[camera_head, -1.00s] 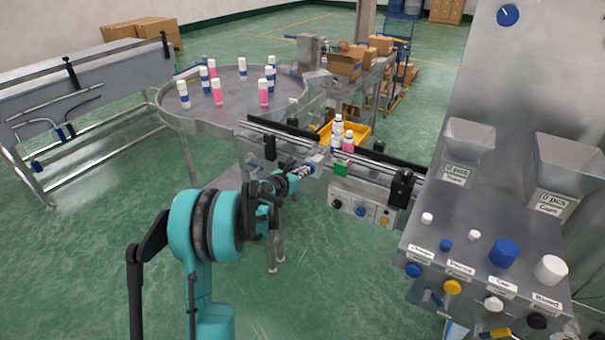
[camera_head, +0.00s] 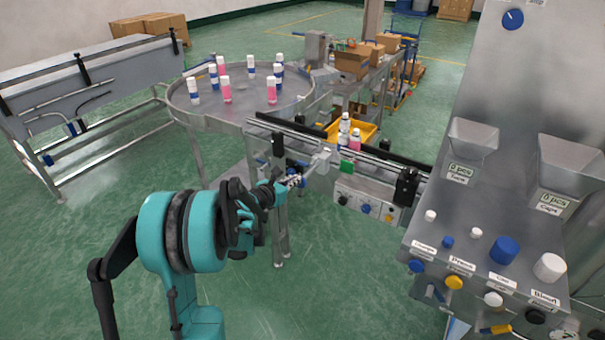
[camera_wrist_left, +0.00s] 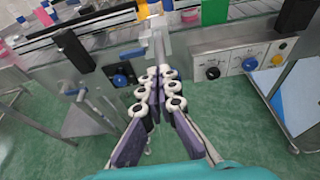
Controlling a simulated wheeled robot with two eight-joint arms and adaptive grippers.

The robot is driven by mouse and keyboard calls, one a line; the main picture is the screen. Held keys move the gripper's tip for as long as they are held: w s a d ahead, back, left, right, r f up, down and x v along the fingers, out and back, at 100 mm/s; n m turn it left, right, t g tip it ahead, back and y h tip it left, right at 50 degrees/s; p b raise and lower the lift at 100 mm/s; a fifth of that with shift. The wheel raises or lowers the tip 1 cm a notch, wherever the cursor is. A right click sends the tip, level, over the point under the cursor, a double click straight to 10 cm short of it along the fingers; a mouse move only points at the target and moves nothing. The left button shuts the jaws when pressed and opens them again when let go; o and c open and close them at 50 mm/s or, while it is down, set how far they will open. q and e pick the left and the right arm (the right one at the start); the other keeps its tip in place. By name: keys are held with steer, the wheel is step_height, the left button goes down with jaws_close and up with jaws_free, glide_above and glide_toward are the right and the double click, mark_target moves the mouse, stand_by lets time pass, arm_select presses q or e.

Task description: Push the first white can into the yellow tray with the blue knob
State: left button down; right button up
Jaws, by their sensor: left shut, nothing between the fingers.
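My left gripper (camera_head: 298,180) is shut and empty in front of the conveyor's near side. In the left wrist view its fingers (camera_wrist_left: 160,78) are together just below a grey block on a rod (camera_wrist_left: 153,28). That block (camera_head: 321,160) also shows in the head view; I cannot tell whether the fingers touch it. White cans (camera_head: 345,123) stand close together at the conveyor beside the yellow tray (camera_head: 369,130), with a pink one among them. A blue knob (camera_wrist_left: 121,80) is left of the fingers, and another blue knob (camera_wrist_left: 249,64) is on the control panel. My right gripper is not in view.
A round steel table (camera_head: 205,121) holds several white and pink cans. The conveyor rail (camera_head: 400,169) has a green block (camera_head: 347,166) on its near side. A steel machine with hoppers (camera_head: 474,139) and coloured knobs stands at the right. The green floor before the conveyor is open.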

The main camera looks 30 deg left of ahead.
arm_select(q)
steer(key=v, duration=0.3)
stand_by(0.7)
steer(key=s+d+r+m+g+h, duration=0.1)
steer(key=s+d+r+m+g, duration=0.1)
steer(key=s+d+m, duration=0.45)
steer(key=s+d+r+m+g, duration=0.2)
steer(key=s+d+m, duration=0.2)
steer(key=d+m, duration=0.55)
steer(key=s+d+f+m+g+y, duration=0.1)
steer(key=s+d+f+m, duration=0.1)
steer(key=s+m, duration=0.7)
steer(key=s+d+f+m+g+y, duration=0.1)
steer(key=s+d+m+g, duration=0.1)
steer(key=s+m, duration=0.8)
steer(key=shift+d+f, duration=0.35)
steer(key=shift+d, duration=0.5)
